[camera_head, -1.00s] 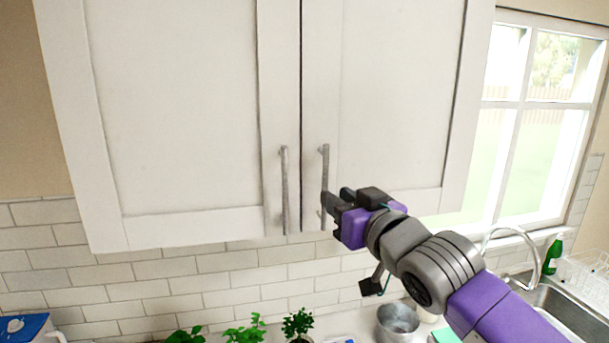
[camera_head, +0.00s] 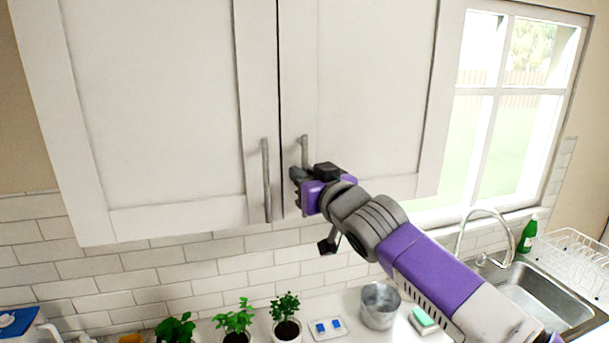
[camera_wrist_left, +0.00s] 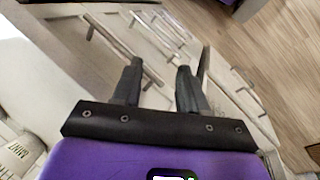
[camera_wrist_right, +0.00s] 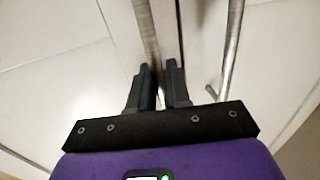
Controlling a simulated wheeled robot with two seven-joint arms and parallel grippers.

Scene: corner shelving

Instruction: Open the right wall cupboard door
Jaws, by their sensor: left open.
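The right wall cupboard door (camera_head: 365,90) is white and looks closed, level with the left door (camera_head: 150,100). Its vertical metal handle (camera_head: 304,150) is near the middle gap, its lower part hidden by my right gripper (camera_head: 296,187). In the right wrist view, the handle (camera_wrist_right: 146,35) runs between the two close-set fingertips of the right gripper (camera_wrist_right: 160,75), which look shut on it. My left gripper (camera_wrist_left: 158,75) shows only in its own wrist view, open and empty, with drawers and handles below it.
The left door's handle (camera_head: 266,180) is close beside my right gripper. Below are potted plants (camera_head: 235,320), a metal pot (camera_head: 379,305) and a sponge (camera_head: 423,318) on the counter. A window (camera_head: 510,110) and sink (camera_head: 545,295) are at the right.

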